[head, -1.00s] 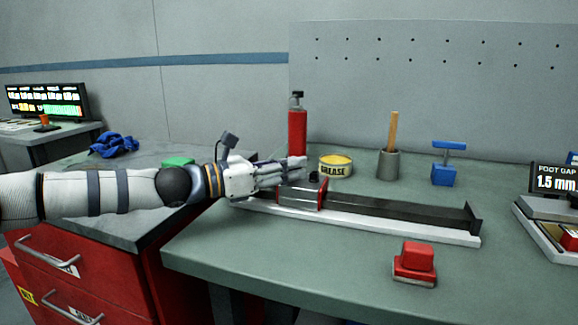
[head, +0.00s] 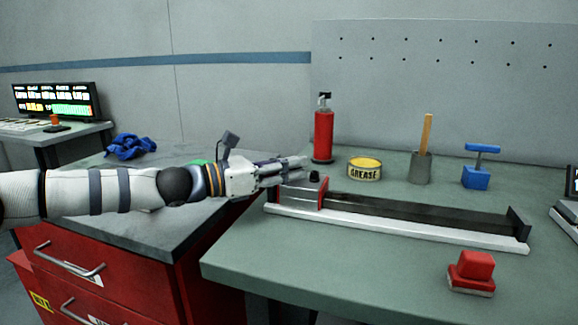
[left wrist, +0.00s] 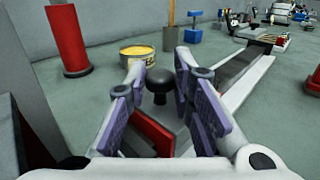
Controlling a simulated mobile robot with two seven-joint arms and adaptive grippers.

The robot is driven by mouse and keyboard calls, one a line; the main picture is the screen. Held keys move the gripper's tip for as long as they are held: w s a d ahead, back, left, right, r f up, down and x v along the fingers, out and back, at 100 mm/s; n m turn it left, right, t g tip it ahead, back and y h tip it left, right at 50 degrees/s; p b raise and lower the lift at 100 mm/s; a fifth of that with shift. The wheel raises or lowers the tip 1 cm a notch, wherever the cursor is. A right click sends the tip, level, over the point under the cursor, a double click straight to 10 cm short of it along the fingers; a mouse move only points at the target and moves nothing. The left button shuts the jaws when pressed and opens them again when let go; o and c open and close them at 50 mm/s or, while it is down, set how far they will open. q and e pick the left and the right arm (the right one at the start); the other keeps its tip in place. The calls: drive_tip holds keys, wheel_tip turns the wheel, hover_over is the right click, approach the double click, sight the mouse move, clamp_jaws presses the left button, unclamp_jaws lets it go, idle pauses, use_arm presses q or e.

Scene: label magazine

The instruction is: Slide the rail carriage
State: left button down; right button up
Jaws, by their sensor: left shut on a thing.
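The rail carriage (head: 297,197), a grey block with a red end plate and a black knob (head: 314,176), sits at the left end of the long dark rail (head: 420,210) on its pale base. My left gripper (head: 303,166) reaches in from the left over the carriage and is shut on it. In the left wrist view, my left gripper's fingers (left wrist: 160,95) stand on either side of the black knob (left wrist: 160,80), with red carriage surface below; the exact contact is hard to see. My right gripper is not in view.
A red bottle (head: 323,135), a grease tin (head: 364,170), a grey pot with a wooden handle (head: 420,167) and a blue T-handled block (head: 476,178) stand behind the rail. A red block (head: 472,270) lies in front. The bench (head: 350,270) front left is clear.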

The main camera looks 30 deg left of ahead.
use_arm(q)
drive_tip(key=c, duration=1.4)
unclamp_jaws()
drive_tip(key=shift+f, duration=0.1)
drive_tip(key=v, duration=1.2)
drive_tip(key=shift+a, duration=0.1)
